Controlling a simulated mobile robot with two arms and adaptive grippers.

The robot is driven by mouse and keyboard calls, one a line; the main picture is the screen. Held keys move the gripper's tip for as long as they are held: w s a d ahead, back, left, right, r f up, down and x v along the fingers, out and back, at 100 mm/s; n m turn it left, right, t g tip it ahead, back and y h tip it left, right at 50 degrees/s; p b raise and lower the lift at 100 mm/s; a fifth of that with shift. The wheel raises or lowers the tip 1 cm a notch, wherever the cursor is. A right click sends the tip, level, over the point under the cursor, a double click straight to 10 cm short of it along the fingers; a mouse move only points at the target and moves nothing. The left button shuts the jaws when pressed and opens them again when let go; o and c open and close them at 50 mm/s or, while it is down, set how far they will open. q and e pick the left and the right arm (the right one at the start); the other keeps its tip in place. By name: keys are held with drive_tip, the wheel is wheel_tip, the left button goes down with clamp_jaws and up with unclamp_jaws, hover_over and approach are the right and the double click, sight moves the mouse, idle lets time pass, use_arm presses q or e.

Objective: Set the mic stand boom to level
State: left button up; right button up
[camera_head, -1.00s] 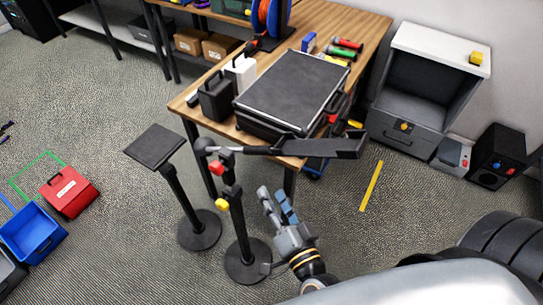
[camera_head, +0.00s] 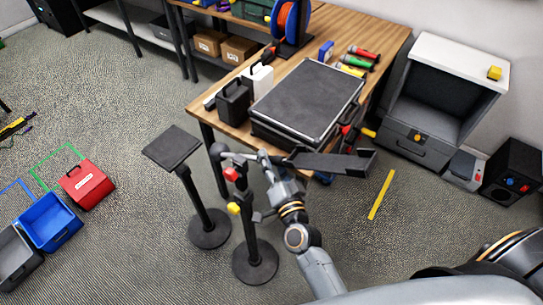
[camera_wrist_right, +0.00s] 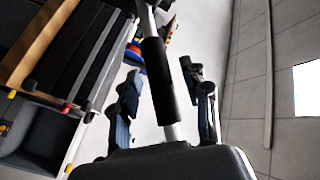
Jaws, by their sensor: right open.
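The mic stand has a round black base (camera_head: 255,263), an upright pole with a yellow knob (camera_head: 233,208) and a red knob (camera_head: 231,173). My right gripper (camera_head: 264,158) is at the boom, just right of the red knob. In the right wrist view, the boom's dark sleeve (camera_wrist_right: 157,85) passes between the spread fingers of my right gripper (camera_wrist_right: 160,70), with gaps. My left gripper is out of view.
A square-topped black stand (camera_head: 172,147) is close on the left. Behind is a wooden table (camera_head: 203,106) with a large black case (camera_head: 308,98). Red (camera_head: 86,187) and blue bins (camera_head: 50,222) lie far left. A yellow strip (camera_head: 381,195) marks the floor at right.

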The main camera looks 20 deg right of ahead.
drive_tip(key=shift+w, duration=0.3)
clamp_jaws()
